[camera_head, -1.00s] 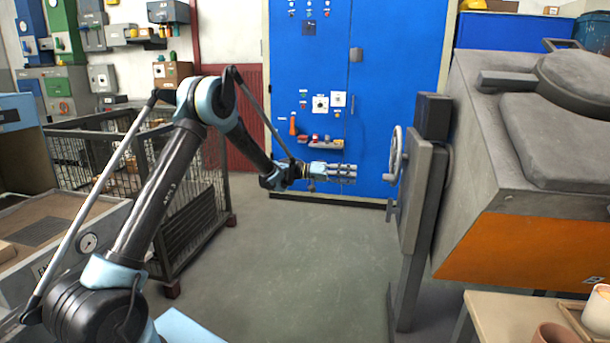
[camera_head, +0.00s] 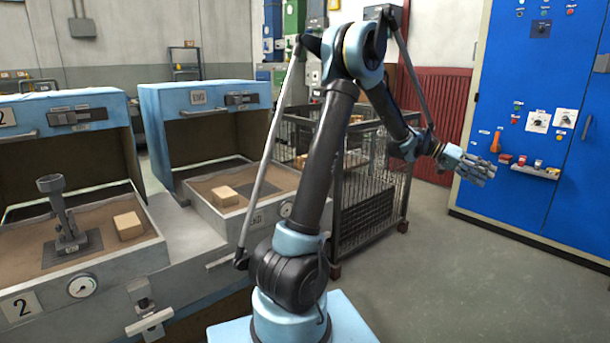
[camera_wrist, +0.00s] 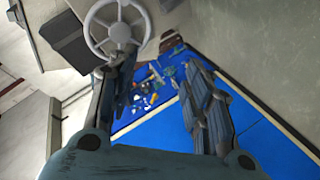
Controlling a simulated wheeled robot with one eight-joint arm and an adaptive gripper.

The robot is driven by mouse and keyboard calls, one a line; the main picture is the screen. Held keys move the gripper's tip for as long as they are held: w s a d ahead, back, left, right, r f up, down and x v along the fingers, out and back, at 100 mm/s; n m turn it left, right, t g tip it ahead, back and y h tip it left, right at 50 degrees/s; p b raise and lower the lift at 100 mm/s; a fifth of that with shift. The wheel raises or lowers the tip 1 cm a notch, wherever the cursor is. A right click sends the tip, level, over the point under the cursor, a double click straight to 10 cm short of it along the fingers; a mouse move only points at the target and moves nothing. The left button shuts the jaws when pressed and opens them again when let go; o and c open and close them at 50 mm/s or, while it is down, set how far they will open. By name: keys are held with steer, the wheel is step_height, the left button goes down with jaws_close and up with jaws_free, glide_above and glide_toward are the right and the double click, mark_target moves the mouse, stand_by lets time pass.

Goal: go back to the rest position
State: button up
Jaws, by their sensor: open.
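My gripper (camera_head: 478,167) is in the air in front of the blue cabinet (camera_head: 550,60), with clear floor under it. Its fingers are apart and hold nothing. In the wrist view my gripper (camera_wrist: 160,95) shows its two finger sets spread, with the blue cabinet (camera_wrist: 255,130) behind them. A grey handwheel (camera_wrist: 118,32) shows past the left finger in the wrist view. My arm is bent high at the elbow and reaches out to the right in the head view.
A wire mesh cage (camera_head: 365,205) stands behind my arm. Two blue-hooded stations are at left; the nearer holds a metal fixture (camera_head: 65,225) and a tan block (camera_head: 129,225), the farther another block (camera_head: 225,195). The grey floor (camera_head: 470,270) at right is open.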

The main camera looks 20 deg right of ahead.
steer(key=w+a+n+t, duration=0.3)
steer(key=w+a, duration=0.3)
steer(key=a, duration=0.6)
steer(key=w+a+n+t+y, duration=0.1)
steer(key=w+a+n+t, duration=0.15)
steer(key=w+a, duration=0.6)
steer(key=w+a+n+t, duration=0.3)
steer(key=w+a, duration=0.1)
steer(key=a, duration=1)
steer(key=s+a+f+n+t+y, duration=0.1)
steer(key=a+f+n+t, duration=0.1)
steer(key=a, duration=0.8)
steer(key=s+a+f+n+t+y, duration=0.1)
steer(key=a+f+n+y, duration=0.15)
steer(key=a, duration=0.65)
steer(key=s+a+f+n+y, duration=0.1)
steer(key=s+a+f, duration=0.1)
steer(key=a, duration=0.4)
steer(key=s+a+f+n+t+y, duration=0.1)
steer(key=s+a+f+n, duration=0.1)
steer(key=a, duration=0.5)
steer(key=s+a+f+n+y, duration=0.2)
steer(key=s+a+f, duration=0.2)
steer(key=a+f, duration=0.2)
steer(key=shift+s+a+t, duration=0.25)
steer(key=shift+t, duration=0.1)
steer(key=shift+c, duration=1.4)
